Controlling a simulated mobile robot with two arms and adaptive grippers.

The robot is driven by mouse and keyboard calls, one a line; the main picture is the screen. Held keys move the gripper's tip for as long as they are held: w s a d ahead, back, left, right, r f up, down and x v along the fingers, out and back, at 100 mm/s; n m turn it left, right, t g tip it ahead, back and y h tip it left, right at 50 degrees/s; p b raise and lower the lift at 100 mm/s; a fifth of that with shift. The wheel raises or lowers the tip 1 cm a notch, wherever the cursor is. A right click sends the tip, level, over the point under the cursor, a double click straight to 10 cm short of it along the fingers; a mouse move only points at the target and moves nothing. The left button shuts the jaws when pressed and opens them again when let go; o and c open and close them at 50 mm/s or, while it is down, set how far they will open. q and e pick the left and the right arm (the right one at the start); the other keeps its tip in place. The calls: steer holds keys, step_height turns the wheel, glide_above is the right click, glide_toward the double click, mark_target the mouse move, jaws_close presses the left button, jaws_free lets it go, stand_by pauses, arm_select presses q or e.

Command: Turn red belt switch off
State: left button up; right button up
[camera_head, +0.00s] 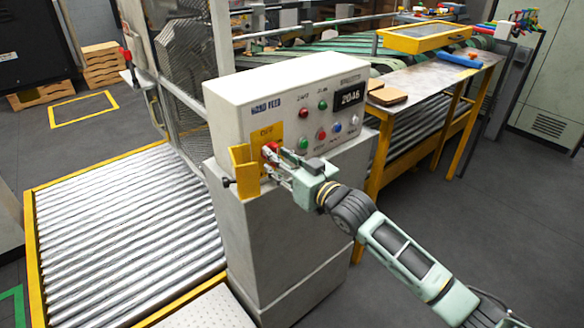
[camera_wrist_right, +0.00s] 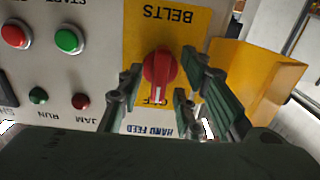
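The red belt switch (camera_head: 271,148) is a round red knob on a yellow plate (camera_head: 262,135) at the left of the control box front. In the right wrist view, which looks upside down, the red knob (camera_wrist_right: 159,68) has a white mark pointing down toward the partly hidden OFF lettering. My right gripper (camera_head: 273,160) is at the plate. In the wrist view, the right gripper's fingers (camera_wrist_right: 160,88) stand on both sides of the knob, with small gaps showing. They look open, and nothing is held. My left gripper is not in view.
A yellow bracket (camera_head: 243,172) sticks out beside the switch; it also shows in the wrist view (camera_wrist_right: 262,82). Red, green and blue buttons and a display (camera_head: 349,97) share the white control box (camera_head: 235,95). A roller conveyor (camera_head: 125,235) lies left, a worktable (camera_head: 425,82) right.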

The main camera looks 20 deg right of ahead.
steer(key=v, duration=1.1)
steer(key=shift+s, duration=0.3)
steer(key=shift+d, duration=0.1)
